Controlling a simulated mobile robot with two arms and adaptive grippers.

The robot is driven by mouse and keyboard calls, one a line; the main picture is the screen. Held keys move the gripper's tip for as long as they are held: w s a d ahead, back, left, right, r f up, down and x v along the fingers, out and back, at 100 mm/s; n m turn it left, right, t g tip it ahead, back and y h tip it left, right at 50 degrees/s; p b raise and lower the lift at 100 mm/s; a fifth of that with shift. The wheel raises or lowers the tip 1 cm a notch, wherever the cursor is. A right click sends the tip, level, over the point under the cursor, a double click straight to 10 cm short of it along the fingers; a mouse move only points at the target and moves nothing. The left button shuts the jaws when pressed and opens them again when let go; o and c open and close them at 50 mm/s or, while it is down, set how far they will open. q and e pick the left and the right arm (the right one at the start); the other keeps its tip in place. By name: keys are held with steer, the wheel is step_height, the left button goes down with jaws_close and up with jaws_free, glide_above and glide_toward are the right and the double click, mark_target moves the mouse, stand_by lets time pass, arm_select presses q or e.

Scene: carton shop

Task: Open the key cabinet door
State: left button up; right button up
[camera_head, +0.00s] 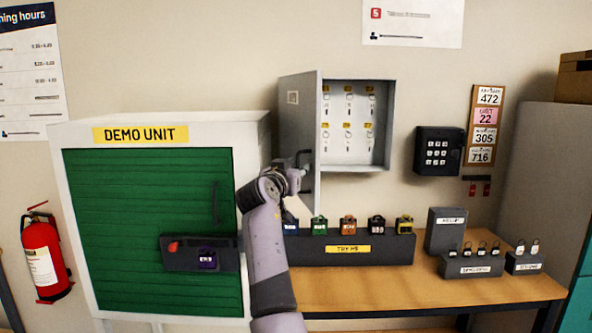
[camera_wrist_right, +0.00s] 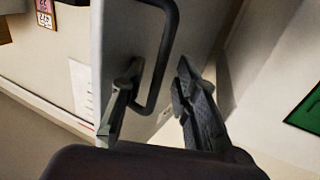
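The grey key cabinet (camera_head: 356,167) hangs on the wall, and its door (camera_head: 300,115) stands swung out to the left. Several keys on hooks under yellow tags show inside. My right gripper (camera_head: 303,160) is at the lower part of the door, by its dark handle. In the right wrist view the door (camera_wrist_right: 125,35) carries the dark bar handle (camera_wrist_right: 169,50). The right gripper (camera_wrist_right: 155,100) is open there, one finger on each side of the handle's lower end; I cannot tell whether they touch it. My left gripper is not in view.
A white demo unit (camera_head: 190,128) with a green front stands left of the cabinet. Below is a wooden bench (camera_head: 440,290) with a black box of padlocks (camera_head: 345,252) and small lock displays. A black keypad box (camera_head: 438,150) hangs to the right.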

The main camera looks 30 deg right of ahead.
steer(key=v, duration=0.7)
steer(key=shift+s+a, duration=0.2)
stand_by(0.4)
